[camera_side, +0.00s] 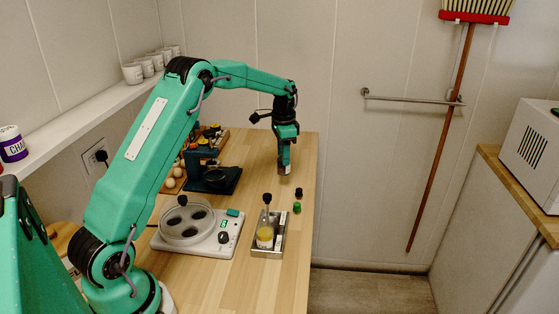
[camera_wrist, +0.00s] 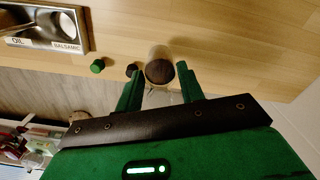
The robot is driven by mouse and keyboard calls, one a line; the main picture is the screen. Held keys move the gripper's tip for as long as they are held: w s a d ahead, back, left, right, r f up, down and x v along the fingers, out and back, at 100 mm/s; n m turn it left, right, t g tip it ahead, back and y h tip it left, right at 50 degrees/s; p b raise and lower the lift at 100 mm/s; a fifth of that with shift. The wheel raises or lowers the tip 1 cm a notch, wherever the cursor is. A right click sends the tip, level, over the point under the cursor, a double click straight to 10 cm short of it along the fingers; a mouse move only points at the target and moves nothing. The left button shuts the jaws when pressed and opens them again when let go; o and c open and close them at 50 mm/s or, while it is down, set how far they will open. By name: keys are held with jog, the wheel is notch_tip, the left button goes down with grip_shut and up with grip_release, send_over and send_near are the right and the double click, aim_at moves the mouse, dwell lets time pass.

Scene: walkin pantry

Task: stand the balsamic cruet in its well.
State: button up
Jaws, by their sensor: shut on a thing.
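My gripper (camera_side: 285,158) is shut on the balsamic cruet (camera_wrist: 160,72), a small round clear vessel with dark brown inside, seen end-on between the fingers in the wrist view. In the side view the cruet (camera_side: 284,169) shows only as a small pale shape below the jaws, near the wooden counter; I cannot tell whether it touches.
A black cap (camera_side: 299,192) and a green cap (camera_side: 297,208) lie on the counter between my gripper and the caddy. A white appliance with a round dish (camera_side: 187,222) stands left of the caddy. A dark blue stand (camera_side: 213,180) is left of my gripper.

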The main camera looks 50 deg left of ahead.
jog(key=s+d+r, duration=0.1)
jog(key=d+r, duration=0.4)
jog(key=d, duration=0.4)
jog(key=shift+s+r, duration=0.2)
jog(key=shift+r, duration=0.05)
jog(key=shift+r, duration=0.1)
jog(key=s+d+r+n, duration=0.2)
jog(key=s+r+n, duration=0.2)
jog(key=s+r, duration=0.3)
jog(key=s, duration=0.4)
jog(key=shift+s+r+n, duration=0.3)
jog(key=shift+s+r, duration=0.05)
jog(key=shift+d+f, duration=0.1)
jog(key=shift+f, duration=0.05)
notch_tip(320, 180, down, 18)
jog(key=shift+r, duration=0.1)
dwell(0.8)
dwell(0.3)
